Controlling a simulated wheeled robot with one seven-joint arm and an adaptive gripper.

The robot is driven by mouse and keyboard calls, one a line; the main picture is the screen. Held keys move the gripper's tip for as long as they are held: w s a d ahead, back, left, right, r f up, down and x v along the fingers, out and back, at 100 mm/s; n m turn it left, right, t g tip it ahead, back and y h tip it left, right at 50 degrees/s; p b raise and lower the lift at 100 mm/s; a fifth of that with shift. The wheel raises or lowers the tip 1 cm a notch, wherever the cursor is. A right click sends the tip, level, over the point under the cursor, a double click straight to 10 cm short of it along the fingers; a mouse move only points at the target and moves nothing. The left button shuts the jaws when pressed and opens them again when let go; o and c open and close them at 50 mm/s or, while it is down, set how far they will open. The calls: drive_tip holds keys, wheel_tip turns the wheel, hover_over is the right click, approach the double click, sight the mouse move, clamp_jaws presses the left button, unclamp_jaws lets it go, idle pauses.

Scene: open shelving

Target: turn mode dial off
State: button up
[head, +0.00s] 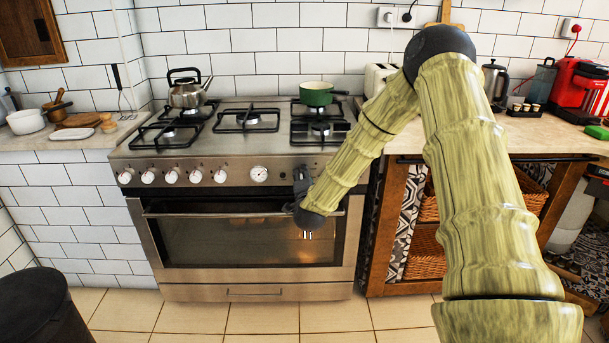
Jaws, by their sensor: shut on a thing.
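The steel oven (250,240) stands against the tiled wall with a control panel (238,172) across its front. Several white knobs (172,175) line the left of the panel, and a round white-faced gauge (259,174) sits right of them. My gripper (301,176) is at the right end of the panel, pointing up at its face. It is shut on what appears to be the mode dial, which the fingers and wrist mostly hide. The dial's angle cannot be read.
A kettle (188,92) and a green pot (316,93) stand on the hob. A black bin (40,308) is at lower left. A wooden shelf unit with baskets (426,258) stands right of the oven.

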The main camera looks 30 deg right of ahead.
drive_tip(key=n+p, duration=0.1)
drive_tip(key=n, duration=0.2)
drive_tip(key=n+h+p, duration=0.1)
drive_tip(key=n+p, duration=0.1)
drive_tip(key=n, duration=0.2)
drive_tip(key=n+p, duration=0.1)
drive_tip(key=n, duration=0.2)
drive_tip(key=shift+s+a+f+n+g, duration=0.1)
drive_tip(key=shift+f+n+g, duration=0.2)
drive_tip(key=shift+n+g, duration=0.1)
idle(0.4)
drive_tip(key=o, duration=1)
drive_tip(key=shift+o, duration=0.2)
drive_tip(key=shift+r, duration=0.1)
drive_tip(key=f+v, duration=0.1)
drive_tip(key=v, duration=1)
drive_tip(key=shift+s+a+r, duration=0.35)
